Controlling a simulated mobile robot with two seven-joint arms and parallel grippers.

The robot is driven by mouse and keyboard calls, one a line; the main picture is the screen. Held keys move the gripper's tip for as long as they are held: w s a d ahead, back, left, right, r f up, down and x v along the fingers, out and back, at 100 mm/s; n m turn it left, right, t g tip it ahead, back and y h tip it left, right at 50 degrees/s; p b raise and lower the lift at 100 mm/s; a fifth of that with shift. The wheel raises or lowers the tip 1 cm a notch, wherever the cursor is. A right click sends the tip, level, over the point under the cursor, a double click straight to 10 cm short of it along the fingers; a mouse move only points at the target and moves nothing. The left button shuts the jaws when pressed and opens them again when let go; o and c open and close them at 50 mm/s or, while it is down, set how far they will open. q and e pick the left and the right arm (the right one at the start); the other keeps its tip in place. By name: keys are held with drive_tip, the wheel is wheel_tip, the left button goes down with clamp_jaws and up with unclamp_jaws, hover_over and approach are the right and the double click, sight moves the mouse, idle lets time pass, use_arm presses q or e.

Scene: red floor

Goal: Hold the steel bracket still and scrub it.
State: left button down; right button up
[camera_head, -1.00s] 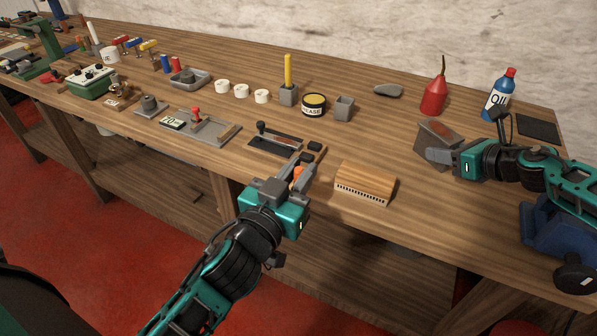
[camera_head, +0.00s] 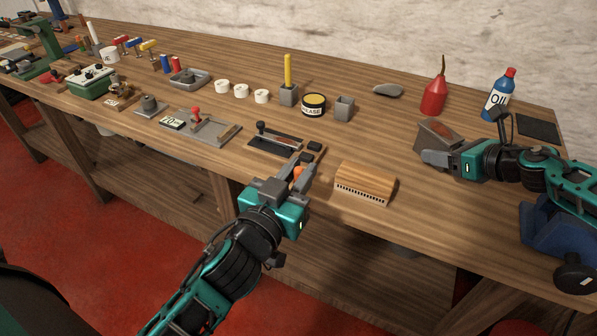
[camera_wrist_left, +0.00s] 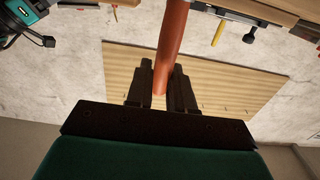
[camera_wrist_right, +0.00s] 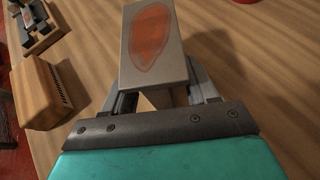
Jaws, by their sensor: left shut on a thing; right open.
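The steel bracket (camera_head: 440,132) is a grey piece with a rust-brown patch on its face. It stands on the bench at the right and fills the top middle of the right wrist view (camera_wrist_right: 153,45). My right gripper (camera_head: 428,158) is open, its fingers either side of the bracket's lower part; whether they touch it is unclear. A wooden brush (camera_head: 365,180) with bristles underneath lies on the bench between the grippers. My left gripper (camera_head: 304,168) is shut on an orange-red rod (camera_wrist_left: 170,45), mostly hidden in the head view, at the bench's front edge.
A dark tray (camera_head: 262,147), a grease tin (camera_head: 314,105) and a grey cup (camera_head: 344,107) stand left of the bracket. A red oil can (camera_head: 434,97) and a blue oil bottle (camera_head: 498,97) stand behind it. Bench around the brush is bare.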

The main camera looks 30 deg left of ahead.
drive_tip(key=shift+v, duration=3.7)
